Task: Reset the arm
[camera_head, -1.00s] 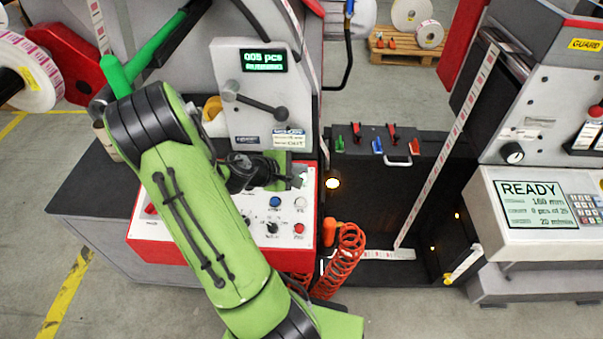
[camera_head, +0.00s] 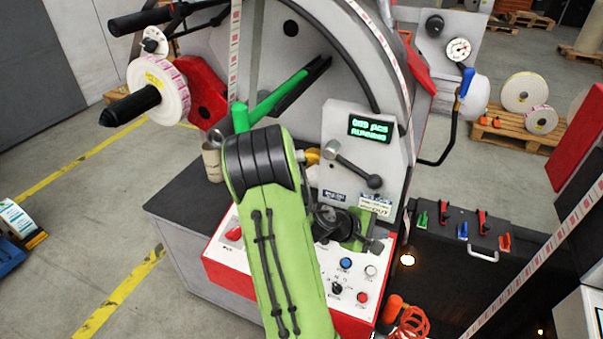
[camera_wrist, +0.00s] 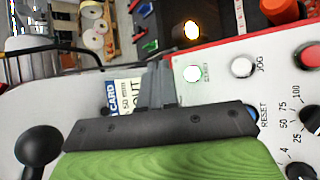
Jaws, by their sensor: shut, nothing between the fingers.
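My gripper (camera_head: 377,246) is shut and empty, low over the back of the red-edged white control panel (camera_head: 232,263). In the wrist view my gripper's fingers (camera_wrist: 157,84) are together, beside a pale green lit button (camera_wrist: 192,73). A blue button (camera_head: 345,264) sits on the panel in front of my gripper. In the wrist view the blue button (camera_wrist: 255,114), beside the word RESET, is partly hidden by my gripper. A white JOG button (camera_wrist: 241,67) and a red button (camera_wrist: 308,57) lie to the right. I cannot tell whether the fingers touch the panel.
A grey upright panel (camera_head: 335,125) with a lit green display (camera_head: 370,128) and a black-knobbed lever (camera_head: 352,165) stands close behind my gripper. A dark case (camera_head: 450,260) with coloured clips is to the right. Label rolls (camera_head: 160,92) are at the left. Open floor lies at far left.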

